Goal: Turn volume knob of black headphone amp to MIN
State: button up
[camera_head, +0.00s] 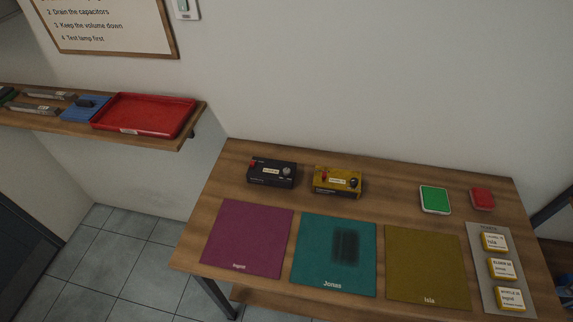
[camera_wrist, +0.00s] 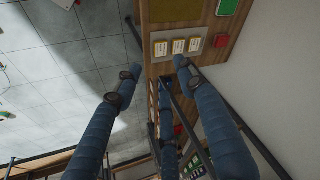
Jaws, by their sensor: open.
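The black headphone amp (camera_head: 261,178) sits at the back left of the wooden table in the head view. It has a pale label, a small red part at its left and a light round knob (camera_head: 287,170) at its right. The knob's setting is too small to read. The amp is not in the wrist view, and my gripper is not in the head view.
A yellow amp (camera_head: 326,189) stands just right of the black one. Magenta (camera_head: 246,238), teal (camera_head: 310,254) and olive (camera_head: 428,262) mats lie in front. A green item (camera_head: 434,199), a red item (camera_head: 482,198) and a grey strip (camera_head: 490,298) with yellow boxes are at right.

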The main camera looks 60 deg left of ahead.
jog(key=w+a+r+g+p, duration=0.15)
jog(key=w+a, duration=0.25)
jog(key=a, duration=0.5)
jog(key=w+a+f+m+p, duration=0.15)
jog(key=w+a, duration=0.25)
jog(key=a, duration=0.4)
jog(key=w+a+r+g+p, duration=0.15)
jog(key=w+a, duration=0.25)
jog(key=a, duration=0.5)
jog(key=m+g+h+p, duration=0.1)
jog(key=m+g+p, duration=0.1)
jog(key=p, duration=0.7)
send_over(286, 170)
notch_tip(286, 170, down, 21)
jog(key=shift+f, duration=0.15)
jog(key=shift+d+f, duration=0.1)
notch_tip(286, 170, down, 14)
jog(key=shift+r+p, duration=0.25)
jog(key=shift+p, duration=0.35)
